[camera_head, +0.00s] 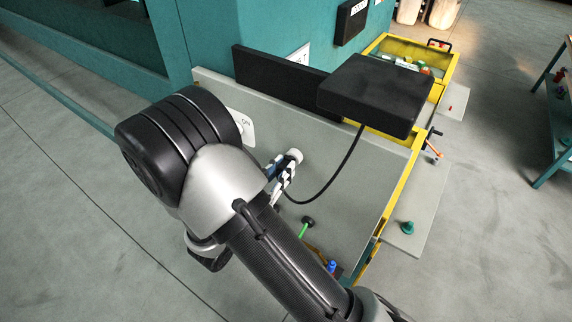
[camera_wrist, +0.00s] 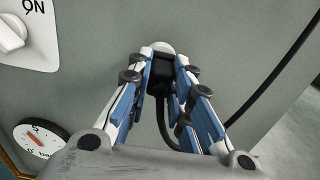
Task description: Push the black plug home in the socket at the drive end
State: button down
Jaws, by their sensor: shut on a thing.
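The black plug (camera_wrist: 162,70) is between the blue-padded fingers of my gripper (camera_wrist: 162,64) in the wrist view. My gripper is shut on it. A pale round socket (camera_wrist: 160,47) on the grey panel shows just beyond the plug; it also stands out from the panel in the head view (camera_head: 295,155). The plug's front end is at the socket, but I cannot tell how deep it sits. In the head view my gripper (camera_head: 283,174) is beside the socket, and the fingers and arm hide most of the plug. A black cable (camera_head: 334,184) loops from the plug side up to the black box.
The black box (camera_head: 375,93) overhangs the grey panel (camera_head: 370,190). A white ON switch plate (camera_wrist: 28,30) and a round gauge (camera_wrist: 40,138) are left of my gripper. Green-handled (camera_head: 305,227) and blue (camera_head: 332,266) items lie near my arm. The yellow-framed bin (camera_head: 449,70) is behind.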

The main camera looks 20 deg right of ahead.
jog(key=shift+w+d, duration=0.1)
jog(key=shift+d, duration=0.05)
jog(key=shift+w+d, duration=0.15)
jog(key=shift+d, duration=0.05)
jog(key=c, duration=1.4)
grip_release()
jog(key=shift+o, duration=0.2)
jog(key=v, duration=1.2)
